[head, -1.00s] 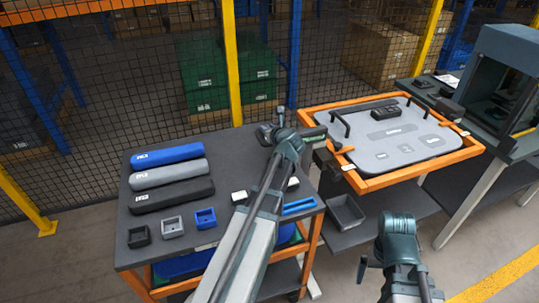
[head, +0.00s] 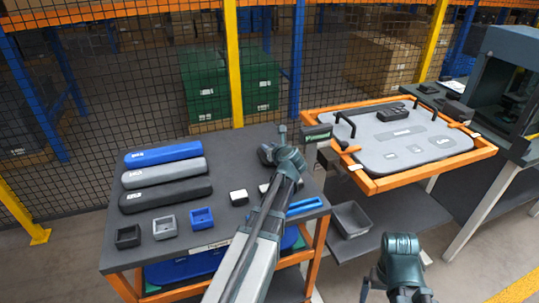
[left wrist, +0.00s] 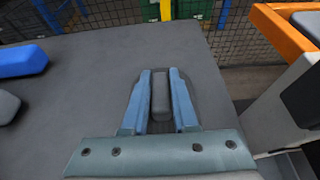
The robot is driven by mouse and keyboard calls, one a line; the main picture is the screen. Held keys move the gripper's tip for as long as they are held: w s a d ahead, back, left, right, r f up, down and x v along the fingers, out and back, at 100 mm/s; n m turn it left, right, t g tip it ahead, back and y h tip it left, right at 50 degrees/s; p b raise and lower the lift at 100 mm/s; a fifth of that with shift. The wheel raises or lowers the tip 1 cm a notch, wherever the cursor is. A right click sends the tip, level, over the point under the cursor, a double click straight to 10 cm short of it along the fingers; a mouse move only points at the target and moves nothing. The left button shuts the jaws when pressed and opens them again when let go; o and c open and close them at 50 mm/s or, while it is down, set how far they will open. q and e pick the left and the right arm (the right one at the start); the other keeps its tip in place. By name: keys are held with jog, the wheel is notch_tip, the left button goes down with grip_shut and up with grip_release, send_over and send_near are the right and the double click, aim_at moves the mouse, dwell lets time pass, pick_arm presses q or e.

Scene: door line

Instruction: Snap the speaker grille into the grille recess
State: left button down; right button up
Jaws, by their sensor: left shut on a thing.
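My left gripper (head: 282,133) is over the far right part of the parts table. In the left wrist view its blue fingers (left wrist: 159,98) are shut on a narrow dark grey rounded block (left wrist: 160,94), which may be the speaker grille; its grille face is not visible. The grey door panel (head: 365,143) lies in an orange frame at the right. It has several darker patches, such as a long one (head: 402,132) and a smaller one (head: 390,155); I cannot tell which is the grille recess. My right arm shows at bottom right, its fingers unclear.
The table (head: 240,160) holds a blue bar (head: 163,154), a grey bar (head: 163,172), a black bar (head: 165,195), several small cups and blue strips (head: 305,205). Mesh fencing stands behind.

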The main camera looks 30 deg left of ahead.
pick_arm(q)
jog(key=shift+f, duration=0.1)
jog(key=shift+f, duration=0.1)
jog(key=shift+f, duration=0.15)
jog(key=c, duration=0.7)
grip_release()
jog(key=p+v, duration=0.2)
jog(key=v, duration=0.4)
jog(key=p+v, duration=0.3)
jog(key=v, duration=0.3)
jog(key=shift+w+d+r, duration=0.1)
jog(key=shift+d+r, duration=0.25)
jog(key=shift+s+d+r, duration=0.15)
jog(key=shift+s+d, duration=0.2)
jog(key=shift+d, duration=0.15)
